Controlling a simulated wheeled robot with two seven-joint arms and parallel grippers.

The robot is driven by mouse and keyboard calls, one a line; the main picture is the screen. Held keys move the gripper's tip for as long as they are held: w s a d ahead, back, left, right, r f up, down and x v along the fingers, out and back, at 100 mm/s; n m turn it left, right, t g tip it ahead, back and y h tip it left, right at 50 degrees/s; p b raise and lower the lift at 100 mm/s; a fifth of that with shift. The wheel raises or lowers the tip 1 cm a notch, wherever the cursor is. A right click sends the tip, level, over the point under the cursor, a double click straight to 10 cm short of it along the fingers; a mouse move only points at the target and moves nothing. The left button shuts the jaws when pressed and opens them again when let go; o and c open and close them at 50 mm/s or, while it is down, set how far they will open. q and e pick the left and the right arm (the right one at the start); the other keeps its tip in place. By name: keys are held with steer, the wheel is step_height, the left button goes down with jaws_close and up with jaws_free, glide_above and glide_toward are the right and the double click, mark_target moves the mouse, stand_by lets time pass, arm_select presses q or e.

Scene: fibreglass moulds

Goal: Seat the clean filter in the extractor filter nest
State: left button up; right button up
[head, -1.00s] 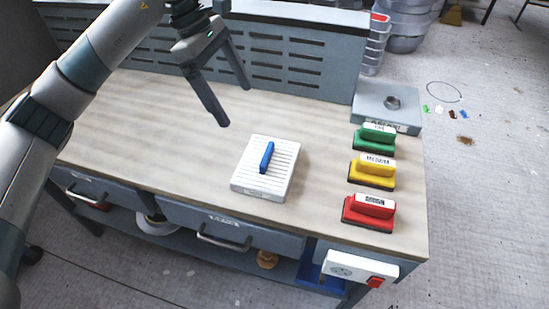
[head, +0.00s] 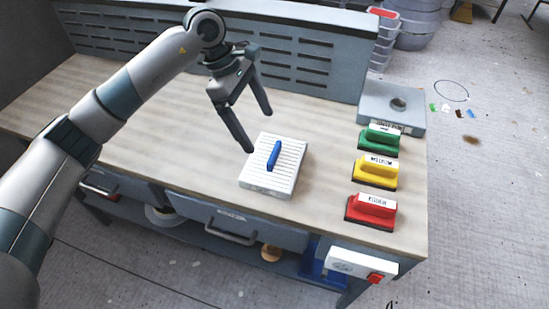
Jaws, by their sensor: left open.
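The white ribbed filter (head: 288,178) with a blue bar handle (head: 274,155) lies flat on the wooden bench top (head: 180,140). My left gripper (head: 260,132) is open and empty, its two fingers pointing down toward the filter's back edge. One fingertip appears just beyond the filter's back left corner; the fingers are not around the handle. I cannot identify the extractor filter nest for certain. A slotted grey panel (head: 290,52) runs along the back of the bench. My right gripper is not in view.
A grey box (head: 375,100) with a round opening stands at the back right corner. Green (head: 379,141), yellow (head: 375,173) and red (head: 371,210) blocks line the right edge. A socket unit (head: 350,263) is on the front right. Bench space left of the filter is clear.

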mark_target(273, 151)
arm_select(q)
steer(key=p+x, duration=0.1)
steer(key=x, duration=0.2)
steer(key=shift+d+f, duration=0.15)
steer(key=shift+f, duration=0.1)
steer(key=shift+d+f, duration=0.1)
steer(key=shift+f, duration=0.35)
steer(key=shift+d+f+p, duration=0.25)
steer(key=shift+f+p, duration=0.05)
steer(key=shift+p, duration=0.45)
steer(key=p+x, duration=0.1)
steer(key=x, duration=0.1)
steer(key=p+x, duration=0.1)
steer(key=shift+w+d+f, duration=0.15)
steer(key=shift+d+f, duration=0.05)
steer(key=shift+f, duration=0.5)
steer(key=shift+c, duration=0.3)
steer(key=c, duration=1.6)
